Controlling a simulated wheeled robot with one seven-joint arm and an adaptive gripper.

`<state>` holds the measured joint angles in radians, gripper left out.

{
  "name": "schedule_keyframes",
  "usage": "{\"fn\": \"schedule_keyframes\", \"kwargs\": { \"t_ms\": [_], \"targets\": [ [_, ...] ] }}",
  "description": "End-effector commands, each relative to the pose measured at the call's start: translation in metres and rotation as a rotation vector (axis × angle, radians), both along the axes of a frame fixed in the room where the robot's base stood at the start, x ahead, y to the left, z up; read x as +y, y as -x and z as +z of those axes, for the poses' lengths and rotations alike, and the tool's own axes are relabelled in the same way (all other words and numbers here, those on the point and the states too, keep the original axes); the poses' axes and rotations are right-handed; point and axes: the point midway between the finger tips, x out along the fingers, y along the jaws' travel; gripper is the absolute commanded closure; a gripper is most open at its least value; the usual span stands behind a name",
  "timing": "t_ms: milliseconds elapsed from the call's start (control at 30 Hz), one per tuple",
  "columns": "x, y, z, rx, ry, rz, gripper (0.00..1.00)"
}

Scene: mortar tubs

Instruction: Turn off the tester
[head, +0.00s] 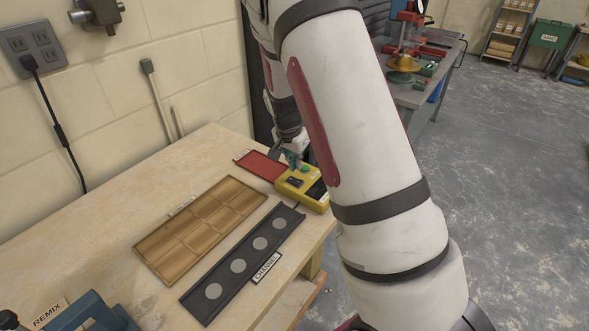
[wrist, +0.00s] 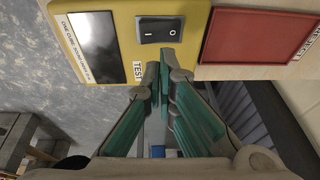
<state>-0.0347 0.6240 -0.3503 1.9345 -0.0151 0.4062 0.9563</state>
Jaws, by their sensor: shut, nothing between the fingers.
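The yellow tester (head: 319,206) sits at the far right end of the wooden bench, with a green round spot and a dark panel on its top. In the wrist view the tester (wrist: 120,20) shows a dark screen, a TEST label and a black rocker switch (wrist: 160,29) marked with a line and a circle. I cannot tell which side of the rocker is pressed. My gripper (wrist: 160,62) is shut and empty, its fingertips just below the switch in the picture. I cannot tell whether they touch the tester. In the head view my gripper (head: 290,158) is small and partly hidden over the tester.
A red tray (head: 262,166) lies beside the tester. A brown sectioned tray (head: 198,228) and a black CHANNEL rack (head: 240,262) with several grey discs lie nearer on the bench. A blue item (head: 92,312) stands at the front left. A wall borders the bench.

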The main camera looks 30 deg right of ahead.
Motion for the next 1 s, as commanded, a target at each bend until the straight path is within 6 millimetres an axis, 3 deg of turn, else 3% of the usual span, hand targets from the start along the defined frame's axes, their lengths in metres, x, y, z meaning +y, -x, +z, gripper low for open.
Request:
{"fn": "schedule_keyframes", "kwargs": {
  "t_ms": [33, 200, 500, 1000],
  "targets": [
    [0.003, -0.001, 0.014, -0.006, 0.001, 0.002, 1.0],
    [0.016, -0.005, 0.048, -0.005, 0.001, 0.002, 1.0],
    [0.031, -0.007, 0.089, -0.003, 0.001, 0.002, 1.0],
    [0.033, -0.006, 0.096, 0.0, 0.001, 0.0, 1.0]
  ]
}}
